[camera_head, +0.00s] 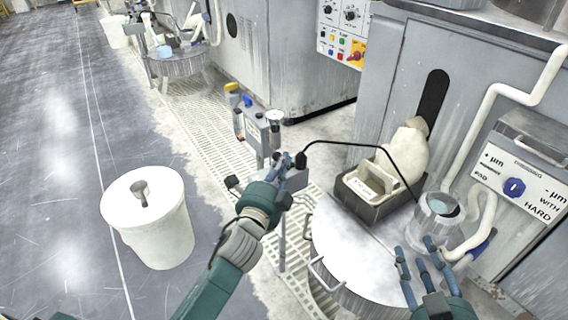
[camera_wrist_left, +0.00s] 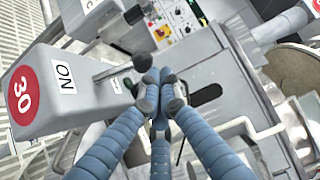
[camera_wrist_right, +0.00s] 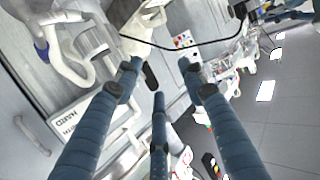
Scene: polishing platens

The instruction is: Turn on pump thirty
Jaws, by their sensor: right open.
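The pump thirty box is a grey box (camera_wrist_left: 55,90) with a red "30" disc (camera_wrist_left: 22,95) and an "ON" label (camera_wrist_left: 64,77), at the left of the left wrist view. A thin lever (camera_wrist_left: 112,70) with a dark round knob reaches from it toward my left fingertips. In the left wrist view my left gripper (camera_wrist_left: 158,88) has its fingers drawn together at the knob; I cannot tell whether they touch it. In the head view my left gripper (camera_head: 288,170) partly hides the box. My right gripper (camera_head: 424,255) is open and empty above the round platen.
The round platen (camera_head: 345,245) holds a dark tray (camera_head: 372,205) and a metal cup (camera_head: 438,213). A black hose (camera_head: 370,143) arches over them. A white bucket (camera_head: 150,225) stands on the floor at left. A control panel (camera_head: 525,180) is at right.

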